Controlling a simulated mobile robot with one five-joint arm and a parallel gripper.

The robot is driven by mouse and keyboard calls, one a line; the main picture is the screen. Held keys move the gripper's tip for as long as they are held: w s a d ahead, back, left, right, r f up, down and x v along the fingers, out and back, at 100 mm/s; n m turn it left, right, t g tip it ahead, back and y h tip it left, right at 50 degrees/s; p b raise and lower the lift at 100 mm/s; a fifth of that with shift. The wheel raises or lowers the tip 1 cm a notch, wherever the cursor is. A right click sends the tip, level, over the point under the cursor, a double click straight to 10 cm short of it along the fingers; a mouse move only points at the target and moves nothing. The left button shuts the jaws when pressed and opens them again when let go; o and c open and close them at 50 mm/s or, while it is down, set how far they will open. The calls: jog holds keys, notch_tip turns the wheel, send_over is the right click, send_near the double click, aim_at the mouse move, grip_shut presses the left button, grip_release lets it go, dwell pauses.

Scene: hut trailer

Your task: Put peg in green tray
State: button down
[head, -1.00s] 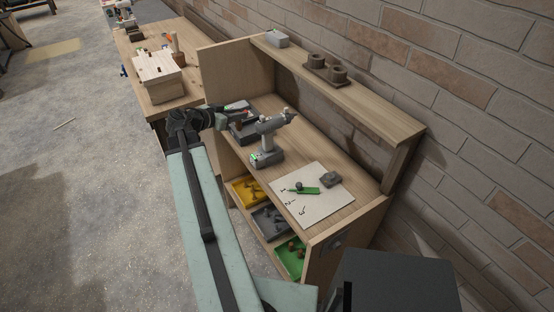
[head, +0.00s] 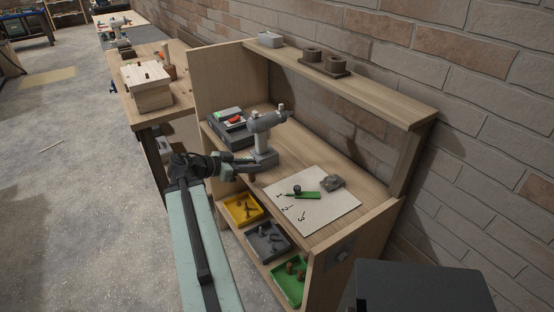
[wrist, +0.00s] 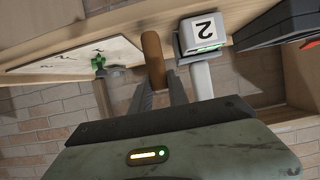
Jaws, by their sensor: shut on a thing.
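My gripper (head: 240,168) is shut on a brown wooden peg. In the wrist view the peg (wrist: 152,48) sticks out beyond the two grey fingers (wrist: 160,92). In the head view the peg (head: 252,177) shows only as a small brown end below the fingertips, at the front edge of the workbench shelf. The green tray (head: 283,285) sits on the lower level of the bench, at the near right, with brown pieces in it. My gripper is above and to the left of this tray, apart from it.
A yellow tray (head: 243,208) and a grey tray (head: 267,241) with pieces stand left of the green one. The grey drill (head: 265,122) stands close behind my gripper. A numbered white board (head: 325,210) lies on the upper surface. The bench's end panel (head: 345,252) bounds the right.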

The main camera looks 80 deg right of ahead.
jog(key=s+d, duration=0.5)
jog(key=shift+s+d, duration=0.1)
jog(key=shift+s, duration=0.3)
jog(key=shift+s+d, duration=1.2)
jog(key=shift+s, duration=0.05)
jog(key=shift+s+d+f+b, duration=0.15)
jog(key=shift+s+f+b, duration=0.05)
jog(key=shift+f+b, duration=0.65)
jog(key=shift+f, duration=0.1)
jog(key=shift+w+r, duration=0.1)
jog(key=shift+r, duration=0.1)
jog(key=c, duration=1.7)
grip_release()
jog(key=shift+f, duration=0.2)
jog(key=o, duration=0.4)
jog(key=shift+r, duration=0.1)
